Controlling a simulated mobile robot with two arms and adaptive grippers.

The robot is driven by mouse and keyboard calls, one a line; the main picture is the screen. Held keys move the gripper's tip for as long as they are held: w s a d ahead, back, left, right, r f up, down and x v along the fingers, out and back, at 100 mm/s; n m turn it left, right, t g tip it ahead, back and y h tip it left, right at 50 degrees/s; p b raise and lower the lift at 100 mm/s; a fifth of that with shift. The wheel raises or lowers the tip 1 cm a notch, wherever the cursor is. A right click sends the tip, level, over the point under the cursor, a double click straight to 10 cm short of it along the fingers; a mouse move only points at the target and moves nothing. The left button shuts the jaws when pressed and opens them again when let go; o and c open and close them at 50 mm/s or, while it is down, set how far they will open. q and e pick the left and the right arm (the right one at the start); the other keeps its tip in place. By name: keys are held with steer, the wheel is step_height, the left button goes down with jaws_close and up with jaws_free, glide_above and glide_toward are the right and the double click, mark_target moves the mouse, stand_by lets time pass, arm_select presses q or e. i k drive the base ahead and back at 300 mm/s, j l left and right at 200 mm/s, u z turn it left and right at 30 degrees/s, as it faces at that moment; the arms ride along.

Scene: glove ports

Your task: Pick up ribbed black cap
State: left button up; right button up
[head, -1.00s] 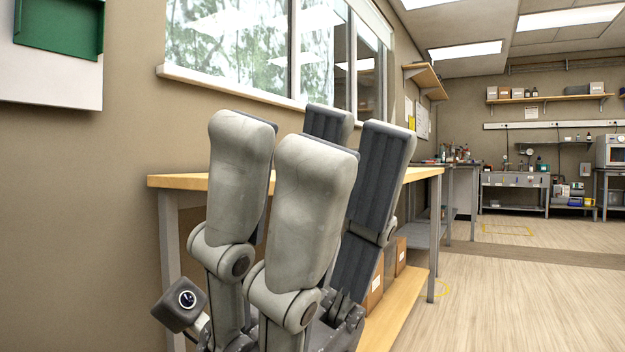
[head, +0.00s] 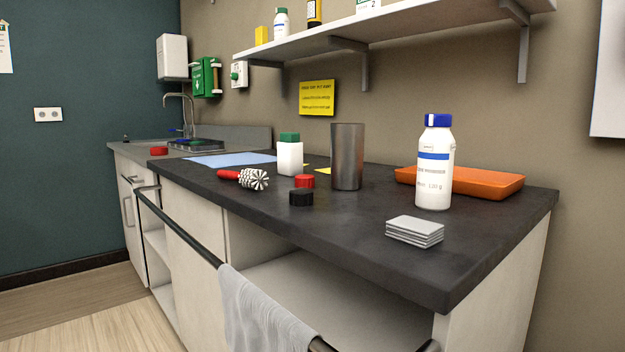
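A ribbed black cap (head: 301,198) sits on the dark countertop (head: 350,232), close to its front edge. A red cap (head: 304,181) stands just behind it. Neither of my grippers is in the head view now, so I cannot see whether they are open or shut.
Around the cap stand a red-handled brush (head: 245,179), a white bottle with green lid (head: 289,155), a metal cylinder (head: 347,157), a blue-capped bottle (head: 435,165), an orange tray (head: 487,182) and stacked plates (head: 414,232). A rail (head: 185,234) with a towel (head: 262,315) runs along the front.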

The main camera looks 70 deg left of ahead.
mark_target(298, 197)
steer(key=k+j+u, duration=0.15)
steer(key=k+u, duration=0.3)
steer(key=k, duration=0.15)
steer(key=j+u, duration=0.15)
steer(key=u, duration=0.25)
steer(key=i+j+u, duration=0.1)
steer(key=u, duration=0.3)
steer(key=i+j+u, duration=0.1)
steer(key=u, duration=0.3)
steer(key=i+l, duration=0.05)
